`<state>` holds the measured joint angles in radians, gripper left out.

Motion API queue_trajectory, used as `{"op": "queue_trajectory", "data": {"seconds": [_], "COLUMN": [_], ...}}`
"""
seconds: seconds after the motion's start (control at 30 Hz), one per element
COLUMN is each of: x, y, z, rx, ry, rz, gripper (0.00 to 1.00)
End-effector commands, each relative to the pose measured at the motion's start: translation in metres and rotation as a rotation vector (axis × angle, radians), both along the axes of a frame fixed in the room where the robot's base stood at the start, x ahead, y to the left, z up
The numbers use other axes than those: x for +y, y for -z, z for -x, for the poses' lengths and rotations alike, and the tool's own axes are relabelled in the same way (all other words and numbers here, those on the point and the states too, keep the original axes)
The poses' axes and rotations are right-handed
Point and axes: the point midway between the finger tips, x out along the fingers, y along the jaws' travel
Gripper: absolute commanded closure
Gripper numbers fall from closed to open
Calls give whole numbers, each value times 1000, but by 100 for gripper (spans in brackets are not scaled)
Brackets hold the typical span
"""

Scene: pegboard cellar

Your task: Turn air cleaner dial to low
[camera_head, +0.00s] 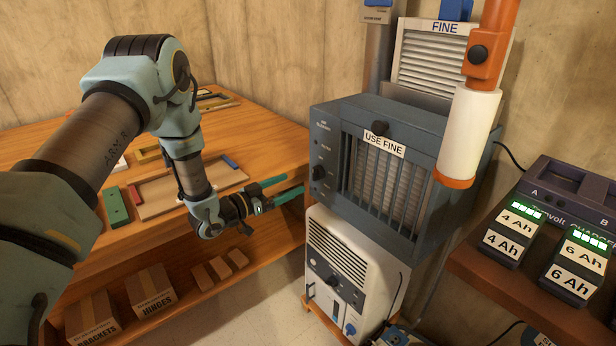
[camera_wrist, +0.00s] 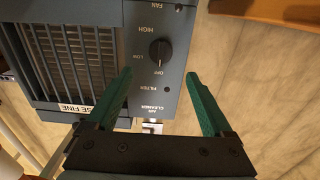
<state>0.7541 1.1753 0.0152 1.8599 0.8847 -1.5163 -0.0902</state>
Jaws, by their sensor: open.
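The air cleaner (camera_head: 330,150) is a dark grey box with a barred front and a "USE FINE" label. Its black round dial (camera_head: 318,173) is on the narrow control panel at the left of its front. In the wrist view the dial (camera_wrist: 160,50) shows upside down, with OFF, LOW and HIGH printed around it. Its pale mark appears to be on the OFF side. My gripper (camera_head: 294,184) is open and empty, just left of the panel. In the wrist view its green fingers (camera_wrist: 158,76) spread to either side of the dial's line, apart from it.
A white louvred unit (camera_head: 350,262) stands below the air cleaner. A wooden bench (camera_head: 262,140) with a framed board is at left. An orange and white post (camera_head: 470,130) hangs in front at right. A battery charger (camera_head: 570,190) sits on a shelf at right.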

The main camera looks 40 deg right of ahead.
Motion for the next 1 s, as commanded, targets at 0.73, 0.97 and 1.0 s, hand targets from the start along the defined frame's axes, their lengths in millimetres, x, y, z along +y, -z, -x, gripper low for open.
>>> {"op": "queue_trajectory", "data": {"seconds": [0.73,0.97,1.0], "x": [-88,-88,-88], "y": [0,0,0], "z": [5,5,5], "rx": [1,1,1], "ry": [-3,-3,-3], "rz": [-2,-2,-2], "gripper": [15,22,27]}}
